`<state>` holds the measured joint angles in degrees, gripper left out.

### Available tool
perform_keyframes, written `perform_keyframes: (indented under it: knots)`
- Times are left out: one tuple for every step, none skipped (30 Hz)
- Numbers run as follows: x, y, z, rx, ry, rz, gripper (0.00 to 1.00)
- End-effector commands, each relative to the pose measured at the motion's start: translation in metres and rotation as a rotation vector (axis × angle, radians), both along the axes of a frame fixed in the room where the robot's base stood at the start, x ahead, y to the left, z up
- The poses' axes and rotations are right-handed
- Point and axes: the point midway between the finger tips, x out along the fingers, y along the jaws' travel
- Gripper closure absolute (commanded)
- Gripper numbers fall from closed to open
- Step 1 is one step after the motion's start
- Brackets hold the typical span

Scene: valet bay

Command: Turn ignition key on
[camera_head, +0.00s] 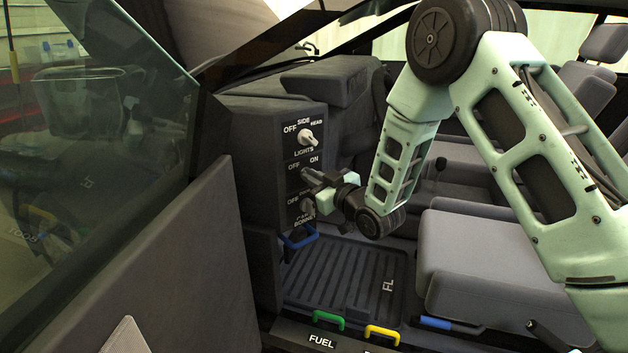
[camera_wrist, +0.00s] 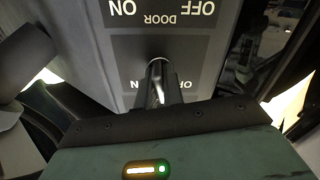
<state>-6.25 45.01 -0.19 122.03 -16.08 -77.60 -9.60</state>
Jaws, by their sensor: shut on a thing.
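The dark dashboard panel (camera_head: 268,190) carries stacked switch plates. My gripper (camera_head: 316,180) reaches it from the right at the middle plate, marked OFF and ON. Its jaws are shut on a small metal key (camera_wrist: 161,96), taken to be the ignition key, which shows as a bright sliver between the dark fingers in the wrist view. The fingers hide most of the key, so its turn angle cannot be told. The plate (camera_wrist: 130,62) shows upside down in the wrist view, with OFF and ON partly covered.
A lights knob (camera_head: 306,137) is above and another knob (camera_head: 306,206) below, close to my gripper. A blue handle (camera_head: 299,238) hangs under the panel. Green (camera_head: 328,317) and yellow (camera_head: 382,332) handles sit on the sill. A grey seat (camera_head: 480,265) stands right.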

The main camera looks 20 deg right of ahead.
Motion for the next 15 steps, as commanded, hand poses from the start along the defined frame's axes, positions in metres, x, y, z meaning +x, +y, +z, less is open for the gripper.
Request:
perform_keyframes:
  knots:
    - [-0.0002, -0.0009, -0.0012, 0.042, 0.018, -0.001, 1.00]
    - [-0.0001, -0.0011, -0.0013, 0.069, 0.029, -0.001, 1.00]
    - [-0.0002, -0.0008, -0.0013, 0.105, 0.043, -0.001, 1.00]
    - [-0.0002, -0.0009, -0.0012, 0.130, 0.054, -0.001, 1.00]
    - [-0.0001, -0.0010, -0.0012, 0.157, 0.065, -0.002, 1.00]
    - [-0.0001, -0.0010, -0.0011, 0.193, 0.079, -0.002, 1.00]
    - [-0.0001, -0.0010, -0.0010, 0.220, 0.089, -0.002, 1.00]
    - [-0.0002, -0.0010, -0.0009, 0.246, 0.099, -0.002, 1.00]
    - [-0.0001, -0.0012, -0.0008, 0.281, 0.113, -0.002, 1.00]
    - [-0.0002, -0.0009, -0.0007, 0.307, 0.123, -0.002, 1.00]
    - [-0.0002, -0.0008, -0.0007, 0.333, 0.134, -0.002, 1.00]
    - [-0.0001, -0.0013, -0.0007, 0.366, 0.147, -0.003, 1.00]
    - [-0.0002, -0.0009, -0.0006, 0.390, 0.157, -0.002, 1.00]
    - [-0.0002, -0.0006, -0.0007, 0.415, 0.167, -0.002, 1.00]
    - [-0.0001, -0.0011, -0.0007, 0.444, 0.179, -0.002, 1.00]
